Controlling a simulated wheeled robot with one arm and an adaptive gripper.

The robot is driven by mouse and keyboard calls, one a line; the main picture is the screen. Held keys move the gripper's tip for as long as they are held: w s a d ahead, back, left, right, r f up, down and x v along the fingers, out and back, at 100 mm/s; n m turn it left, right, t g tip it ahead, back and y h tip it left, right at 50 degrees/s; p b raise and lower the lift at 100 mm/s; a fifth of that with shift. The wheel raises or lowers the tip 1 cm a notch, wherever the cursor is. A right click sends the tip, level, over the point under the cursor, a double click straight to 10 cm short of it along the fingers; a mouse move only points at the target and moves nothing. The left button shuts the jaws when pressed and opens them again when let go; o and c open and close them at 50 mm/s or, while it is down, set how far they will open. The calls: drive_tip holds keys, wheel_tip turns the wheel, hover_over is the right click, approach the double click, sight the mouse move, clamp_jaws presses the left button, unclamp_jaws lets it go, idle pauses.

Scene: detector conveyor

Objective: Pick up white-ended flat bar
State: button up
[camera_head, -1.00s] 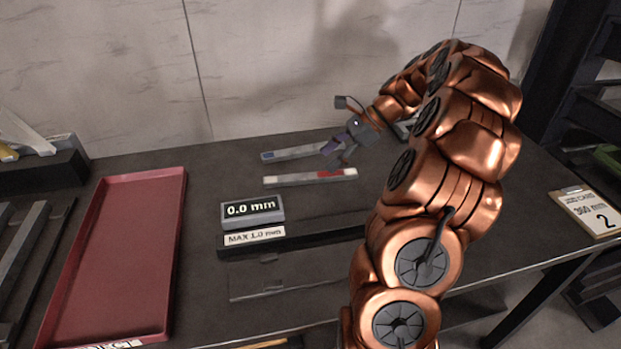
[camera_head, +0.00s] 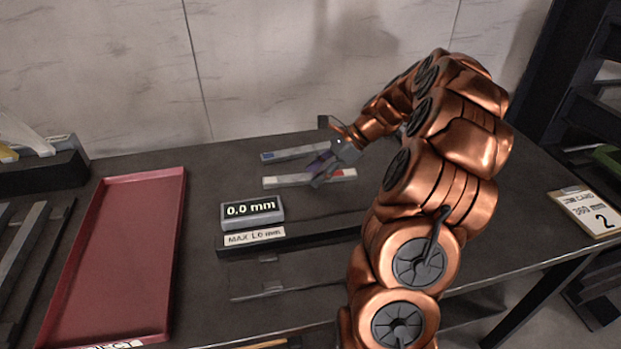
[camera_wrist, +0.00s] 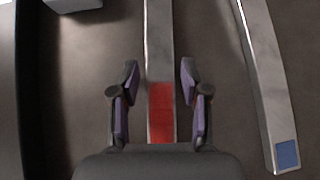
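A flat grey bar (camera_head: 290,181) lies on the dark table, with a red patch and a small pale or white tip at its right end. It also shows in the wrist view (camera_wrist: 159,50), running between my fingers, with the red patch nearest me; its tip is hidden by the gripper body. My gripper (camera_head: 318,168) is over this bar, left of the red patch. In the wrist view my gripper (camera_wrist: 160,82) is open, one finger on each side of the bar with gaps. I cannot tell its height above the table.
A blue-ended bar (camera_head: 285,154) lies behind, close by. A display reading 0.0 mm (camera_head: 252,210) and a MAX 1.0 mm block (camera_head: 300,239) stand in front. A red tray (camera_head: 178,235) is left, beside dark racks with bars. A card (camera_head: 588,211) lies right.

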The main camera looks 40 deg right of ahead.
clamp_jaws()
drive_tip(key=shift+r, duration=0.15)
idle(0.5)
wheel_tip(320, 180, up, 28)
drive_tip(key=p, duration=0.5)
idle(0.4)
